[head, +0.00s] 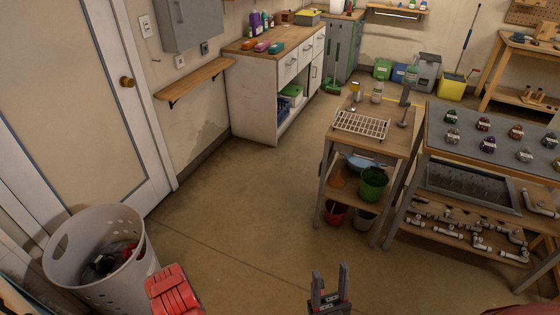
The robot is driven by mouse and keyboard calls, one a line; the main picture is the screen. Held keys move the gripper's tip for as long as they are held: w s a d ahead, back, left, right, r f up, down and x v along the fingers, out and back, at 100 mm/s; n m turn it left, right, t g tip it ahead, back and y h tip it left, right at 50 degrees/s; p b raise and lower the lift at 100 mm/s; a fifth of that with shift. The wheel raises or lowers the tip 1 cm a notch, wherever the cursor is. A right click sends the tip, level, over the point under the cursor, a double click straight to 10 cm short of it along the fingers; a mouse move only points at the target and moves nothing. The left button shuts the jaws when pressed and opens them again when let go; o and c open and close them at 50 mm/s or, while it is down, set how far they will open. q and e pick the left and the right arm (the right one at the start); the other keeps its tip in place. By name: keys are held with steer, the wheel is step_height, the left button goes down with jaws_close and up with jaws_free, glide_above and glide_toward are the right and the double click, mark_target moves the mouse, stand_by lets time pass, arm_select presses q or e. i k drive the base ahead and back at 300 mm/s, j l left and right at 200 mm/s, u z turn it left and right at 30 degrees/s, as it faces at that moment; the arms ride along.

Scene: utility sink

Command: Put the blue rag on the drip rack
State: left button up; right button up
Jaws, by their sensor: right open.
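The drip rack, a white wire grid (360,124), lies flat on top of a small wooden table (385,145) right of centre. I see no cloth on it. I cannot make out the blue rag for certain in the head view. My left gripper does not show.
A grey laundry basket (95,255) with dark and red contents stands at lower left. A white cabinet (275,85) stands at the back. The floor (250,210) between them is clear.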

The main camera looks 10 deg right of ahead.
mark_target(362, 124)
steer(key=i+l+z, duration=0.65)
steer(key=i+z, duration=0.15)
steer(key=i+l+z, duration=0.1)
steer(key=i+z, duration=0.3)
steer(key=i, duration=0.15)
